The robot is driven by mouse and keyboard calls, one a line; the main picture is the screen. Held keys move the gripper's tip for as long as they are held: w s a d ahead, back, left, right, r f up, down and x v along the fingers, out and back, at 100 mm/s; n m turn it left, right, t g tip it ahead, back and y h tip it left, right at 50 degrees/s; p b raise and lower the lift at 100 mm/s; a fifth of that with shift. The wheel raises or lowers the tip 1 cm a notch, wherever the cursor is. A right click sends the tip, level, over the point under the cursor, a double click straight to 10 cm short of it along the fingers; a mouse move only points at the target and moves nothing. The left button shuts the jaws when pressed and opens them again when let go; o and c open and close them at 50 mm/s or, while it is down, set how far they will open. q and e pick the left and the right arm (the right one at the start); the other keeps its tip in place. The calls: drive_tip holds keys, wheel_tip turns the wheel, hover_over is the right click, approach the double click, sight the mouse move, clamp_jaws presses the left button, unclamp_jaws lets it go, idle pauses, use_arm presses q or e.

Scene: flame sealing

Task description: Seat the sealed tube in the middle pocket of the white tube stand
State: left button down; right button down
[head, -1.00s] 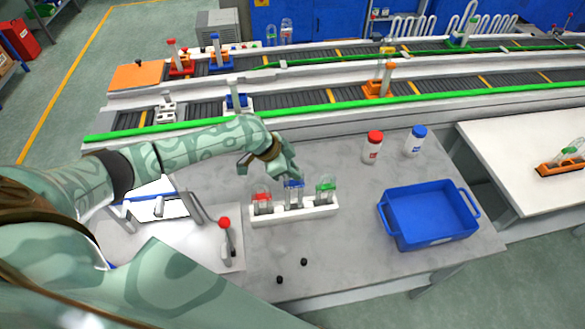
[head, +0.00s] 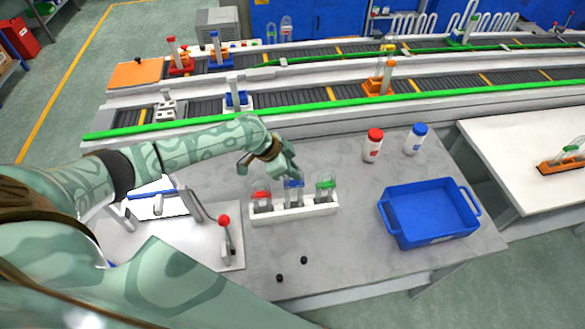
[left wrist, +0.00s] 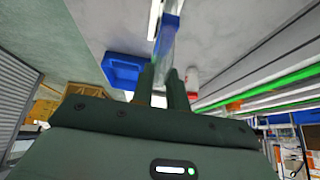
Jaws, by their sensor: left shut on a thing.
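The white tube stand (head: 300,214) is on the grey bench with three pockets. A red-marked tube (head: 262,195) stands at its left and a green-marked tube (head: 326,184) at its right. My left gripper (head: 287,174) is shut on the sealed tube (head: 293,186), clear with a blue band, over the middle pocket. The tube looks near upright. I cannot tell whether its lower end is fully down. In the left wrist view the tube (left wrist: 165,45) runs out from between the two dark fingers (left wrist: 163,84), blue band at the far end. My right gripper is out of view.
A blue bin (head: 391,231) is to the right. A red-capped bottle (head: 373,146) and a blue-capped bottle (head: 415,140) stand behind it. A red-knobbed lever device (head: 225,235) is left of the stand. Two small black pieces (head: 304,261) (head: 279,279) lie in front.

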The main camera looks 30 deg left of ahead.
sight(293, 182)
use_arm(q)
drive_tip(key=shift+f+b, duration=1.15)
drive_tip(key=shift+f, duration=0.65)
drive_tip(key=c, duration=1.3)
unclamp_jaws()
wheel_tip(293, 182, up, 5)
drive_tip(key=p, duration=0.4)
drive_tip(key=shift+f+p, duration=0.15)
drive_tip(key=shift+p, duration=0.2)
drive_tip(key=shift+f, duration=0.1)
drive_tip(key=v, duration=1.6)
drive_tip(key=shift+p, duration=0.3)
